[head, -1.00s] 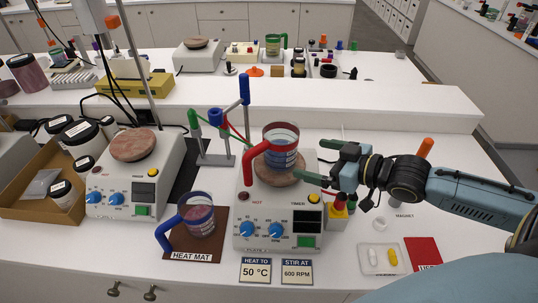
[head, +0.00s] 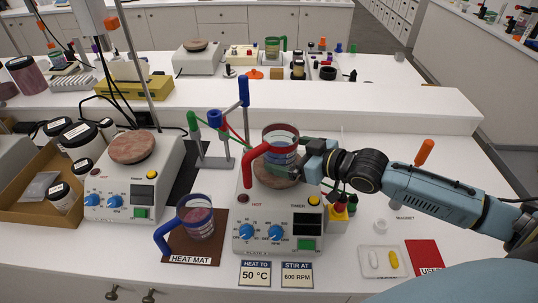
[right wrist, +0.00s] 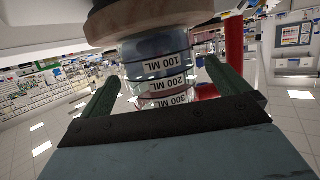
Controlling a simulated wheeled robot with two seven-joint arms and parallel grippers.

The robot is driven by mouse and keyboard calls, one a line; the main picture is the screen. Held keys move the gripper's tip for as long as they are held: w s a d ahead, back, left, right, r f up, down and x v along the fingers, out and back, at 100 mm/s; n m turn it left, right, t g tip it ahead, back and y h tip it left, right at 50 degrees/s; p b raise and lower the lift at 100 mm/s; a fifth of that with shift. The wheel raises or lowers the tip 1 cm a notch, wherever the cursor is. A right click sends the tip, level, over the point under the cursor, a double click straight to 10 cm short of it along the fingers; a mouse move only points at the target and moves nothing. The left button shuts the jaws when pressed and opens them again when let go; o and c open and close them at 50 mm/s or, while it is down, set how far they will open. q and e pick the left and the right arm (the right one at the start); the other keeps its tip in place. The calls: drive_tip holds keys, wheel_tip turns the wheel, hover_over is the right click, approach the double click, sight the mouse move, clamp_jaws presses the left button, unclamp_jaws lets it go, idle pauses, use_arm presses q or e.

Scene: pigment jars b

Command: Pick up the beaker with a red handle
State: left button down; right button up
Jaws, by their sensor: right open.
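The beaker with a red handle (head: 281,155) stands upright on the round top of the middle hotplate (head: 276,225). Its red handle (head: 253,168) points to the left and front. My right gripper (head: 300,160) is at the beaker's right side, open, its far finger partly hidden behind the glass. In the right wrist view the beaker (right wrist: 158,72), shown upside down, lies between the two green fingers of the right gripper (right wrist: 165,85), with gaps visible. My left gripper is not in view.
A blue-handled beaker (head: 198,218) stands on the brown heat mat (head: 178,246) at the front left. A stand with coloured clamps (head: 216,160) is behind the hotplate. Small bottles (head: 338,212) stand close under the right gripper. Another hotplate (head: 128,190) is at left.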

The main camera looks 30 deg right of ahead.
drive_tip(key=shift+x, duration=1.05)
